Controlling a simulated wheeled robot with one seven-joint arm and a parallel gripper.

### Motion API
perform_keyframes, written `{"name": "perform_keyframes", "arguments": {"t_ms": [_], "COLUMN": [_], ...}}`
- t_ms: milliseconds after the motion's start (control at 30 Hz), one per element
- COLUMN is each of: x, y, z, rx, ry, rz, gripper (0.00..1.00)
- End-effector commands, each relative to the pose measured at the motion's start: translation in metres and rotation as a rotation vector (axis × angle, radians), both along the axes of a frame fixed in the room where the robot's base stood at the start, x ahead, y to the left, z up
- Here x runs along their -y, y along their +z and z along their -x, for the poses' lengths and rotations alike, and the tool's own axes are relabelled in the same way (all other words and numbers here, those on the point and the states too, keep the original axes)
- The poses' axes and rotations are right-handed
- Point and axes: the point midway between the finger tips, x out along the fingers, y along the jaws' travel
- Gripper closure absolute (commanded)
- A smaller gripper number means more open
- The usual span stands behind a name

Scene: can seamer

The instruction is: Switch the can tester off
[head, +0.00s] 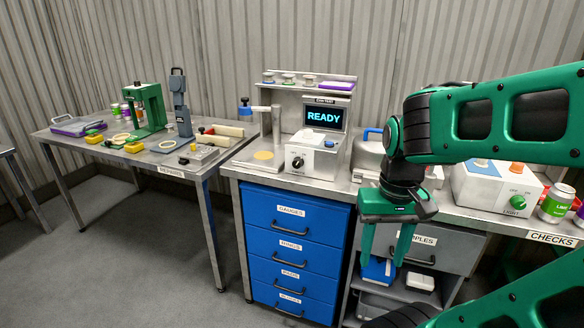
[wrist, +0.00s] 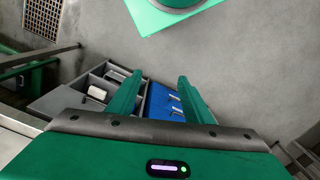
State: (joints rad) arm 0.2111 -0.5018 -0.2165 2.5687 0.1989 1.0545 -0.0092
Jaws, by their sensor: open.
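The can tester (head: 322,150) stands on the middle bench in the head view, a pale box with a lit screen (head: 324,117) reading READY. A black round knob (head: 297,162) sits on its front left face, with small markings too fine to read. A blue button (head: 329,143) is on its top. My gripper (head: 382,260) hangs to the right of the tester and lower, in front of the bench edge, fingers pointing down. It is open and empty, apart from the knob. The fingers also show in the wrist view (wrist: 159,80); the tester cannot be made out there.
A blue drawer cabinet (head: 298,250) stands under the tester. A grey drawer unit with an open shelf (head: 430,285) is behind my gripper. A light control box (head: 495,187) with a green knob and cans (head: 556,203) are at right. A left bench (head: 120,150) holds tools.

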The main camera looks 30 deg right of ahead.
Motion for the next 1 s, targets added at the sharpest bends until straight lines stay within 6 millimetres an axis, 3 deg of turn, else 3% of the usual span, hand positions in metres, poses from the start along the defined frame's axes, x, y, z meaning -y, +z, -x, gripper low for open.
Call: {"name": "perform_keyframes", "arguments": {"t_ms": [267, 500, 700, 867, 1000], "x": [0.035, 0.079, 0.104, 0.111, 0.104], "y": [-0.022, -0.047, -0.058, -0.058, -0.052], "z": [-0.047, -0.11, -0.166, -0.216, -0.264], "rx": [-0.03, 0.003, 0.11, 0.254, 0.423], "ry": [-0.185, -0.373, -0.461, -0.48, -0.459], "rz": [0.147, 0.407, 0.649, 0.836, 0.978], "gripper": [0.54, 0.54, 0.54, 0.54, 0.54]}}
